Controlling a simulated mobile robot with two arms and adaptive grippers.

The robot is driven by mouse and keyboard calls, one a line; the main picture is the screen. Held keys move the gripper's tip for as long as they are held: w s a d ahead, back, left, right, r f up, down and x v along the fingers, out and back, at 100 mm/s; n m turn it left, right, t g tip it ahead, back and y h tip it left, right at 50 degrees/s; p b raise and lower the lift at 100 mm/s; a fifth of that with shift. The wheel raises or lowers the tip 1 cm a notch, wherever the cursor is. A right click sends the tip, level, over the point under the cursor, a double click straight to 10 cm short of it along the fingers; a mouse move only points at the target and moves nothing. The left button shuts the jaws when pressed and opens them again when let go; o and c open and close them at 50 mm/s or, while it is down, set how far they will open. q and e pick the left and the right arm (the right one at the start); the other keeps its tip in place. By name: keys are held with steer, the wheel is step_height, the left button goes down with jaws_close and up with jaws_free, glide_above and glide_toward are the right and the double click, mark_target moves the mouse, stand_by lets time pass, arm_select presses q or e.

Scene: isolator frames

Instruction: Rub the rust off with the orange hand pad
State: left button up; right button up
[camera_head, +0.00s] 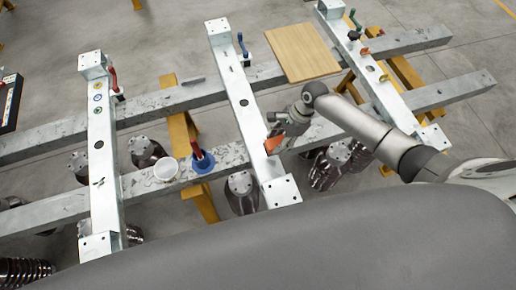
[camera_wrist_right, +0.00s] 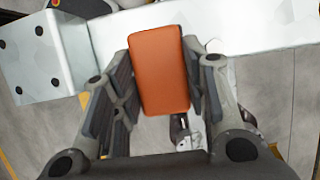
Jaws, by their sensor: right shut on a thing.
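The orange hand pad (camera_wrist_right: 159,70) is between the fingers of my right gripper (camera_wrist_right: 159,90), which is shut on it. In the head view the pad (camera_head: 273,144) is at the right edge of the middle steel crossbeam (camera_head: 245,110), with my right gripper (camera_head: 284,133) just right of it. I cannot tell whether the pad touches the beam. In the right wrist view the pale beam (camera_wrist_right: 245,25) passes behind the pad. No rust is clear on the part of the beam that shows. My left gripper is not in view.
A wooden board (camera_head: 302,52) lies across the rails at the back. A white cup (camera_head: 166,168) and a blue holder (camera_head: 203,163) with a red handle stand on the front rail. Several clamps stand on the frame. Dark ribbed parts (camera_head: 327,167) are below the frame.

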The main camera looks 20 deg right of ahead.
steer(key=shift+a+r+p, duration=0.15)
steer(key=shift+r+p, duration=0.85)
steer(key=shift+r, duration=0.2)
steer(key=shift+f, duration=0.1)
